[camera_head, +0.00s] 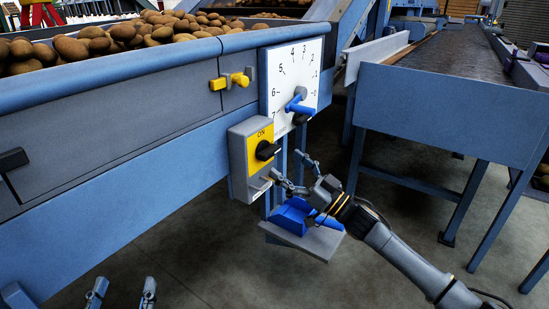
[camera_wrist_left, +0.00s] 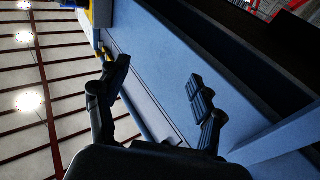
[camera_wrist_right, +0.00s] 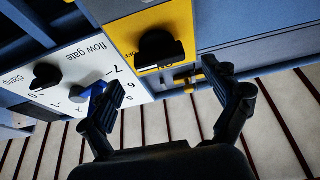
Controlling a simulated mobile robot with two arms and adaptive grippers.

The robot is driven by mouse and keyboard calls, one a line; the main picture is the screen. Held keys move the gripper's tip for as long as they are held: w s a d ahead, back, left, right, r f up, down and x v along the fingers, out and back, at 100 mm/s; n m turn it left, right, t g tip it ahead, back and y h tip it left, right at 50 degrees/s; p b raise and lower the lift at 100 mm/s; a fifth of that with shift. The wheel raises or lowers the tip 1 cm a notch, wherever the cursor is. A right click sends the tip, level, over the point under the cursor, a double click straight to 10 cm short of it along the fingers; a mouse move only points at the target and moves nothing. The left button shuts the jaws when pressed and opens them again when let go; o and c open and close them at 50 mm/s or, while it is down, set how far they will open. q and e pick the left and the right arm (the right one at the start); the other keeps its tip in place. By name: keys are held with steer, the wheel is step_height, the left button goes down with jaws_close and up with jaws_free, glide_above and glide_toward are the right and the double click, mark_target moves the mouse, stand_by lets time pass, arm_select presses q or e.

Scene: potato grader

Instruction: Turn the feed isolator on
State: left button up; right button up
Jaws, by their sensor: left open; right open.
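The feed isolator (camera_head: 238,165) is a grey box with a yellow plate on the blue machine's side. "ON" is printed at the plate's top. Its black knob (camera_head: 266,151) has a bar that appears to lie sideways, not up toward "ON". The knob also shows in the right wrist view (camera_wrist_right: 161,49), beyond the fingertips. My right gripper (camera_head: 289,167) is open and empty, just right of and below the knob, apart from it. My left gripper (camera_head: 122,288) is open and empty at the bottom left, low beside the machine, far from the isolator.
A white dial panel (camera_head: 285,75) with a blue pointer handle (camera_head: 299,106) stands just above right of the isolator. A yellow latch (camera_head: 232,80) sits above it. A blue scoop-like object (camera_head: 293,215) rests on a grey shelf below. Potatoes (camera_head: 120,35) fill the hopper.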

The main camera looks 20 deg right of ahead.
mark_target(274, 154)
arm_select(q)
steer(key=shift+s+d+r+t+h, duration=0.1)
steer(key=shift+s+r+t+h, duration=0.1)
steer(key=shift+r+t, duration=0.4)
steer(key=shift+s+r+t+h, duration=0.2)
steer(key=shift+r+t, duration=0.1)
steer(key=shift+r, duration=0.6)
arm_select(e)
steer(key=shift+x, duration=2.1)
steer(key=shift+c, duration=0.2)
steer(key=c, duration=1.1)
